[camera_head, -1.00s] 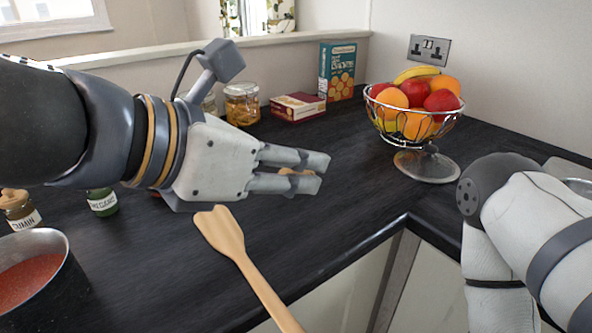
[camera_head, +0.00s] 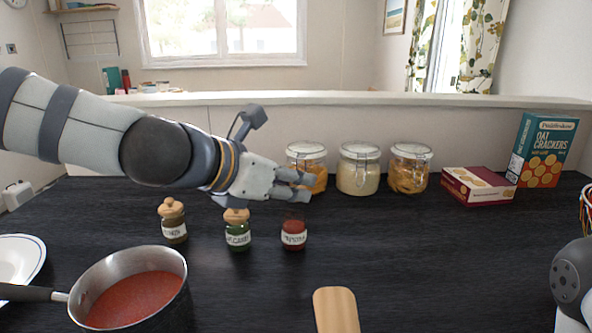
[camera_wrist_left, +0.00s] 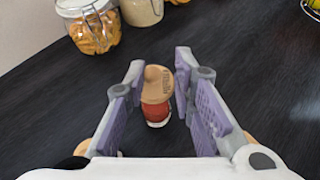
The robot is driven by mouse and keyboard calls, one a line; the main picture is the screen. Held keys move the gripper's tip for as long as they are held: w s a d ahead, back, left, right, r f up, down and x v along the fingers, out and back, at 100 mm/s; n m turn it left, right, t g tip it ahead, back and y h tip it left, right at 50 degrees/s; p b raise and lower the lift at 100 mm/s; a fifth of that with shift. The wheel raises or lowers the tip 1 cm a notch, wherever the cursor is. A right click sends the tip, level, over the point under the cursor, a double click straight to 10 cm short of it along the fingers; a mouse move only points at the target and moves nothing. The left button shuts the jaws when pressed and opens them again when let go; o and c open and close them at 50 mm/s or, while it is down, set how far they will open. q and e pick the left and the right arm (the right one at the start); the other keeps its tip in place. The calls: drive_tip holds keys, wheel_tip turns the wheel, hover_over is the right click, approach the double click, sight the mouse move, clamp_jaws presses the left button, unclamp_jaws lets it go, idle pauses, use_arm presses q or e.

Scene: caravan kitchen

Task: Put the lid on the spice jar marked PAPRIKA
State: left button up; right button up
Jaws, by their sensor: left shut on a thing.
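The paprika jar (camera_head: 294,235), with red contents and a white label, stands upright on the dark counter; its label is blurred. My left gripper (camera_head: 300,187) is above and slightly behind it in the head view. It is shut on a wooden lid (camera_wrist_left: 157,85), which shows between the fingers in the left wrist view. The red jar (camera_wrist_left: 157,113) shows below and partly behind the lid there. The lid is hard to make out in the head view. A gap shows between the fingers and the jar. My right gripper is out of view.
A cumin jar (camera_head: 173,230) and a green-filled jar (camera_head: 238,238), both wooden-lidded, stand left of the paprika jar. A pot (camera_head: 180,262) of red sauce is front left. Glass jars (camera_head: 358,170) stand behind. A wooden utensil (camera_head: 336,308) lies in front.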

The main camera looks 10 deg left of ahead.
use_arm(q)
drive_tip(key=shift+f, duration=1.55)
drive_tip(key=shift+r, duration=0.1)
drive_tip(key=shift+r, duration=0.65)
drive_tip(key=shift+r, duration=0.15)
idle(0.6)
drive_tip(key=shift+r, duration=0.65)
idle(0.4)
drive_tip(key=o, duration=0.5)
